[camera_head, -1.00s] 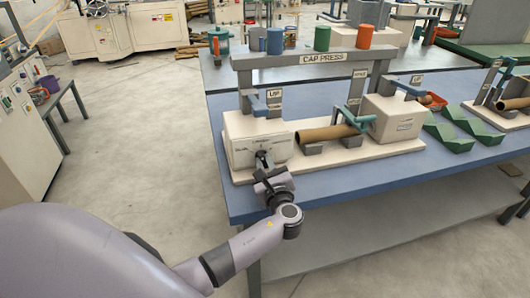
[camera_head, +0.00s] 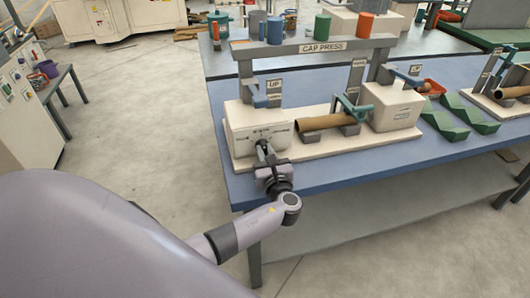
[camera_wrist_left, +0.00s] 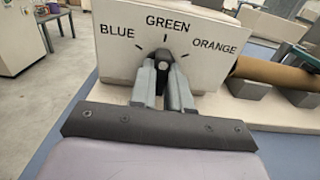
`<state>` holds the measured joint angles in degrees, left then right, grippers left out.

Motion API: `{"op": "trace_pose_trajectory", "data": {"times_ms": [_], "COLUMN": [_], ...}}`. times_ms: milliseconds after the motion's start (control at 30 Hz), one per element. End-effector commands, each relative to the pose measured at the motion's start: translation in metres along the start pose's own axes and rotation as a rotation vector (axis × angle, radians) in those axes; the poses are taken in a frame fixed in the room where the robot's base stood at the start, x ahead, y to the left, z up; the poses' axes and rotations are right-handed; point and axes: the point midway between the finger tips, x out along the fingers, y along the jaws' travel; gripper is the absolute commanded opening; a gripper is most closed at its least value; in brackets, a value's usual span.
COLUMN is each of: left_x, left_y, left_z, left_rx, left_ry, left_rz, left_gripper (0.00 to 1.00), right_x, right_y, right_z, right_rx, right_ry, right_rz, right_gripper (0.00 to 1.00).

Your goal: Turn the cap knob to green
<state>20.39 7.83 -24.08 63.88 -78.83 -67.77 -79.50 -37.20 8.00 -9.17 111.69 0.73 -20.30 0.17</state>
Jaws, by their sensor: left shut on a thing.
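The cap press (camera_head: 323,47) stands on the blue table. Its left white housing (camera_head: 240,125) carries the dark cap knob (camera_wrist_left: 162,60) on the front face. The left wrist view shows the labels BLUE, GREEN (camera_wrist_left: 167,23) and ORANGE around the knob. My left gripper (camera_head: 262,146) is at this face, its two fingers (camera_wrist_left: 162,72) shut on the knob, one on each side. The knob's visible tip points roughly up, towards the GREEN mark; the fingers hide its lower part. My right gripper is not in view.
A brown tube (camera_head: 322,122) lies in cradles right of the left housing. Blue, green and orange caps (camera_head: 322,27) stand on the press top. Green angled trays (camera_head: 447,124) lie further right. The floor left of the table is clear.

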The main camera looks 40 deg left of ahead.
Motion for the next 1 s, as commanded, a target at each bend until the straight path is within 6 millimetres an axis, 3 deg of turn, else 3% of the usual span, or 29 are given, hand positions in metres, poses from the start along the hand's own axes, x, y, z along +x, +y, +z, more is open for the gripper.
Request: {"op": "trace_pose_trajectory", "data": {"times_ms": [67,100,167,200,567,1000], "left_x": [0.0,0.0,0.0,0.0,-0.007,-0.068], "left_y": [0.0,0.0,0.0,0.0,0.0,0.0], "left_z": [0.0,0.0,0.0,0.0,-0.001,-0.001], "left_rx": [0.001,0.0,0.0,0.0,-0.001,-0.001], "left_ry": [0.0,0.0,0.0,0.0,0.001,0.002], "left_rz": [0.0,0.0,0.0,0.0,-0.001,0.0], "left_gripper": [0.0,0.2,0.4,0.43,0.43,0.43], "right_x": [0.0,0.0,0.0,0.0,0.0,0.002], "right_y": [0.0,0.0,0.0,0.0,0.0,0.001], "right_z": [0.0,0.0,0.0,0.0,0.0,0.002], "right_rx": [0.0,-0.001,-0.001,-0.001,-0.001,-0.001], "right_ry": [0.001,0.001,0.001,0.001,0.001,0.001], "right_rz": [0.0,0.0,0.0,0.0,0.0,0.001], "right_gripper": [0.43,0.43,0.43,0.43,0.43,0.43]}}
